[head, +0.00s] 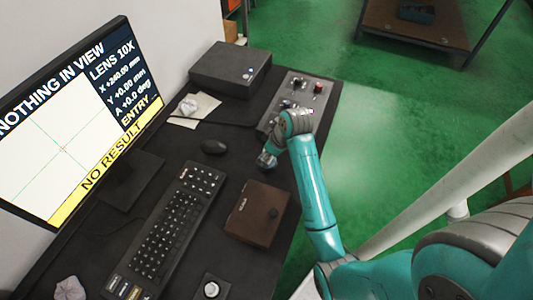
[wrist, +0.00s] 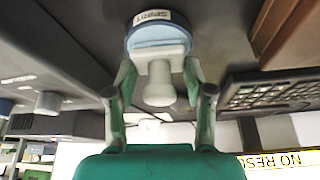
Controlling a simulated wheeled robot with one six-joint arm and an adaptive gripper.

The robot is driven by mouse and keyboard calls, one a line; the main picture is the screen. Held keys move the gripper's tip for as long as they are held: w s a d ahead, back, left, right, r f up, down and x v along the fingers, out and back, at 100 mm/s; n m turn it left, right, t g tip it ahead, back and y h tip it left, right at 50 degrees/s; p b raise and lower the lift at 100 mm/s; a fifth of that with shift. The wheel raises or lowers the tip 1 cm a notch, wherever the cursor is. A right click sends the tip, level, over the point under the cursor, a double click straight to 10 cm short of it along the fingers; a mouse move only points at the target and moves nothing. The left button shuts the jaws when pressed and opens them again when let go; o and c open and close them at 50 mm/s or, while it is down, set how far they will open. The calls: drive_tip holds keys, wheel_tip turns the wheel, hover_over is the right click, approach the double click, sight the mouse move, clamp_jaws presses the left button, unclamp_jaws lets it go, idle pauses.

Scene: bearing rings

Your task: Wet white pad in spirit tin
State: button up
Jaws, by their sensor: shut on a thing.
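In the wrist view my gripper (wrist: 158,82) is shut on the white pad (wrist: 160,50) by its knobbed handle. The spirit tin (wrist: 147,32) is a round, dark blue tin with a white SPIRIT label, directly beyond the pad. The pad's flat face is turned to the tin and overlaps its pale blue round part. I cannot tell whether they touch. In the head view my gripper (head: 267,160) is low over the dark desk, between the mouse and the control panel. There my own wrist hides the pad and the tin.
A control panel (head: 302,98) with knobs lies behind my gripper. A mouse (head: 214,147) and keyboard (head: 165,235) lie to the left, a brown box (head: 257,213) in front. A black box (head: 230,68) stands at the back. The monitor (head: 75,120) reads NOTHING IN VIEW and NO RESULT.

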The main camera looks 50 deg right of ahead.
drive_tip(key=shift+f, duration=0.1)
drive_tip(key=shift+r, duration=3.55)
drive_tip(key=shift+s, duration=0.1)
